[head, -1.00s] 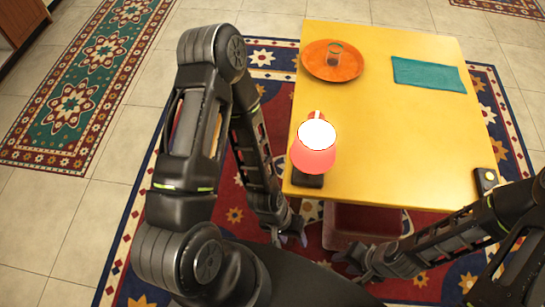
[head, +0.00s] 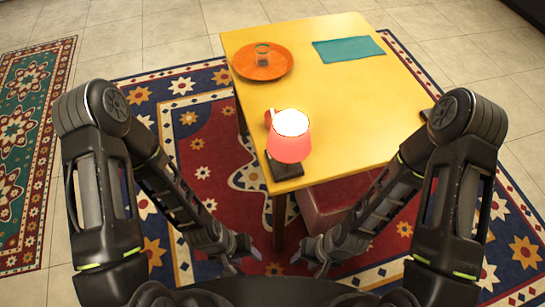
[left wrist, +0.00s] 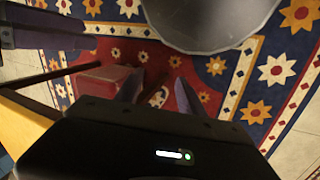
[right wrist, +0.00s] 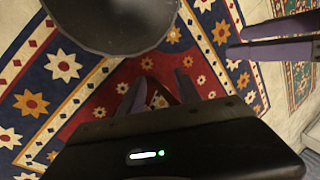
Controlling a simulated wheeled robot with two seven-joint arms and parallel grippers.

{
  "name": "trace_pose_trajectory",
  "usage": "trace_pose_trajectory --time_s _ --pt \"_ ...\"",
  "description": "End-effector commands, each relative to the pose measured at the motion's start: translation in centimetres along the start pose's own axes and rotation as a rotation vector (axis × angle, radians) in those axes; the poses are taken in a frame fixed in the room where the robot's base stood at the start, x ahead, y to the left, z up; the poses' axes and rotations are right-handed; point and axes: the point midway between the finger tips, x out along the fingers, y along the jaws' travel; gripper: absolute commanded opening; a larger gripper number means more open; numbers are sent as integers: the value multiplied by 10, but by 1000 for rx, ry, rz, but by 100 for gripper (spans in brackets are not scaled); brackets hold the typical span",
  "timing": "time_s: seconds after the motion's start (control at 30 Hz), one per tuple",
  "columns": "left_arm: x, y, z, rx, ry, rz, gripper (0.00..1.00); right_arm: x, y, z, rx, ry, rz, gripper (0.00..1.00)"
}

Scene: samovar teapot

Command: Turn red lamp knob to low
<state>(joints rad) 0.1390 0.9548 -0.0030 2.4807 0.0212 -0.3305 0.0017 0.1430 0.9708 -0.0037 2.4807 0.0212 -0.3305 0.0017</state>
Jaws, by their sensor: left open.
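The lamp (head: 289,146) with a glowing white top and red shade stands at the near left corner of the yellow table in the head view. Its dark base (head: 287,171) shows below the shade; I cannot make out a knob on it. My left gripper (head: 245,258) is open and empty, low in front of the table and below the lamp. My right gripper (head: 308,262) is open and empty, low to the right of the left one. The spread fingers also show in the left wrist view (left wrist: 158,92) and right wrist view (right wrist: 158,92).
The yellow table (head: 345,110) holds an orange plate (head: 243,70) with a glass (head: 262,55), a teal cloth (head: 348,49) and a small red item (head: 269,117) behind the lamp. A dark item at the right edge is mostly hidden by my right arm. A red stool (head: 325,205) stands under the table.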

Motion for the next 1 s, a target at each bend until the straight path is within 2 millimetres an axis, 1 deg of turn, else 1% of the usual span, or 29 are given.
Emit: trace_pose_trajectory --time_s 0.03,0.13,0.23,0.37,0.47,0.5,0.53,0.6,0.67,0.7,0.73,0.77,0.8,0.87,0.9,0.97,1.0 --pt "9 -4 -4 0 8 0 46 11 4 0 0 0 0 40" --pt "17 -8 -12 1 28 0 46 23 8 -1 0 1 -1 40" --pt "28 -13 -25 2 56 1 46 40 14 -2 1 2 -1 40" --pt "43 -21 -46 10 107 4 46 66 23 -4 2 4 -2 40" --pt "56 -28 -67 30 158 9 46 91 32 -6 2 5 -3 40" --pt "63 -32 -79 44 189 13 46 106 37 -7 2 6 -3 40" --pt "66 -34 -88 56 212 15 46 115 40 -8 2 7 -3 40" --pt "78 -40 -114 94 289 25 46 146 50 -10 2 10 -5 40" --pt "84 -44 -139 133 364 35 46 172 59 -12 2 12 -6 40" --pt "86 -45 -156 162 419 42 46 188 65 -13 2 14 -7 40" --pt "86 -46 -167 185 459 47 46 200 69 -14 2 16 -8 40" --pt "86 -46 -179 209 503 53 46 212 73 -15 2 17 -8 40" --pt "84 -47 -194 242 560 61 46 229 79 -16 1 19 -9 40" --pt "80 -46 -215 294 651 75 46 253 87 -18 1 22 -11 40" --pt "76 -44 -228 332 713 84 46 268 92 -19 0 25 -12 40" --pt "66 -41 -244 391 806 101 46 291 100 -21 0 28 -14 40" --pt "59 -37 -253 433 867 113 46 305 104 -23 -1 31 -15 40"
